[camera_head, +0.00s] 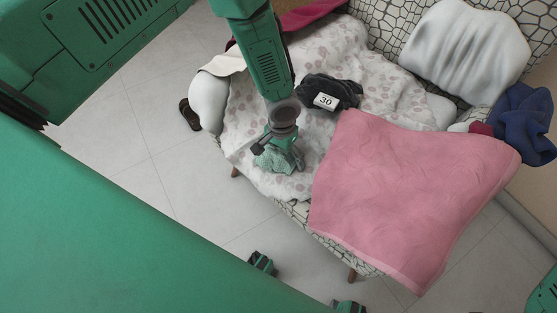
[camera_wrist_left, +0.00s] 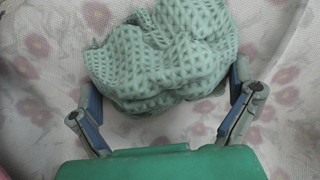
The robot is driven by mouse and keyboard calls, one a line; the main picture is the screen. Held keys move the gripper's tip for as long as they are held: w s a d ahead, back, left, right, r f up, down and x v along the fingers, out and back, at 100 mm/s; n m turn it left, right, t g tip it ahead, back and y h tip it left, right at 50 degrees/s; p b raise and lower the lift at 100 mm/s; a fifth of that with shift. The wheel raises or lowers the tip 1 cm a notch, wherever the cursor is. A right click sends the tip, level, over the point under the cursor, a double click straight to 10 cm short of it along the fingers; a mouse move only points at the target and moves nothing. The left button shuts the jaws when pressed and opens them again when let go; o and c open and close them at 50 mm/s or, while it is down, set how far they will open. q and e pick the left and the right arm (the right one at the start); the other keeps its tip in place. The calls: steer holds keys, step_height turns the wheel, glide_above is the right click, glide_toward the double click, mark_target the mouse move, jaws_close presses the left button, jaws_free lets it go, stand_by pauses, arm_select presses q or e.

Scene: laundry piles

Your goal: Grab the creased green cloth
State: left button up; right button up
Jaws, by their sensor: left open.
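The creased green cloth (camera_head: 277,160) lies bunched on a white floral sheet on the sofa in the head view. In the left wrist view the cloth (camera_wrist_left: 165,55) is a pale green waffle-textured heap at the top middle. My left gripper (camera_head: 278,152) is above and at the cloth, and partly hides it. In the left wrist view the open fingers of the left gripper (camera_wrist_left: 168,110) stand on either side of the cloth's near edge. I cannot tell whether they touch it. My right gripper cannot be made out clearly in the head view.
A black cloth with a "30" label (camera_head: 340,92) lies just right of my left arm. A pink blanket (camera_head: 410,185) covers the sofa's right part. A white cushion (camera_head: 466,52) and blue cloth (camera_head: 525,122) are farther right. The floral sheet (camera_head: 245,125) is bare around the green cloth.

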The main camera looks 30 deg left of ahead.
arm_select(q)
steer(key=shift+a+f, duration=0.1)
steer(key=shift+a, duration=0.2)
steer(key=c, duration=0.8)
steer(key=shift+o, duration=0.2)
steer(key=shift+d, duration=0.1)
